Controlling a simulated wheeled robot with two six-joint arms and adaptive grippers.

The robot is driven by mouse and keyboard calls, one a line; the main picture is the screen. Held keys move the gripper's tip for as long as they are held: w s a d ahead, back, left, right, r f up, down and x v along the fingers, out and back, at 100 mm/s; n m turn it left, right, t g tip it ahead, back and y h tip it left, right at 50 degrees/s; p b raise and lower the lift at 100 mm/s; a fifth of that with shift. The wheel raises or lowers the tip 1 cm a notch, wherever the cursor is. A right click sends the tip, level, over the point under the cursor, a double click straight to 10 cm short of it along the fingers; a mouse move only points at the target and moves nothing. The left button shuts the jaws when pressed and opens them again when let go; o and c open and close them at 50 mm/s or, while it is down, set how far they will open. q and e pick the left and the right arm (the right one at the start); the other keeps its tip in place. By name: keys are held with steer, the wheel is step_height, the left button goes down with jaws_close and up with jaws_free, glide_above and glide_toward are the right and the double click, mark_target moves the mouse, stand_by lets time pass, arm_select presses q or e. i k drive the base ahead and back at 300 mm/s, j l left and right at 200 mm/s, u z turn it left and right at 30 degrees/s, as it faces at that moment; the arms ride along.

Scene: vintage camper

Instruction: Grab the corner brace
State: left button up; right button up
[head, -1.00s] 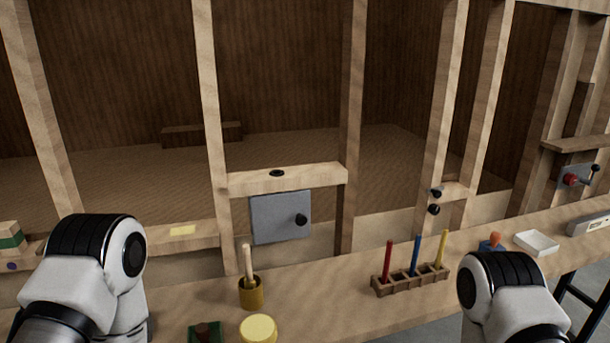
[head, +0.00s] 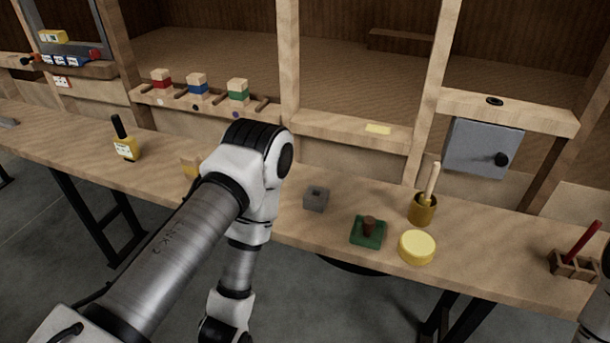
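I cannot pick out a corner brace with certainty. A small tan-yellow piece (head: 190,167) lies on the bench, partly hidden behind my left arm; its full shape does not show. A grey block with a dark opening on top (head: 316,198) sits on the bench just right of my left arm. My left arm bends over the bench edge and down to the bottom of the head view, where only wrist joints show, not the fingers. My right arm shows only as a sliver at the right edge; its gripper is out of view.
On the bench are a yellow bottle with black top (head: 125,140), a green base with a brown knob (head: 368,231), a yellow round lid (head: 417,247), a brush cup (head: 422,209) and a wooden rack (head: 574,264). Coloured blocks (head: 197,85) stand on a ledge behind. A grey door (head: 483,149) is at right.

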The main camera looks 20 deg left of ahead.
mark_target(315, 200)
steer(key=u, duration=0.7)
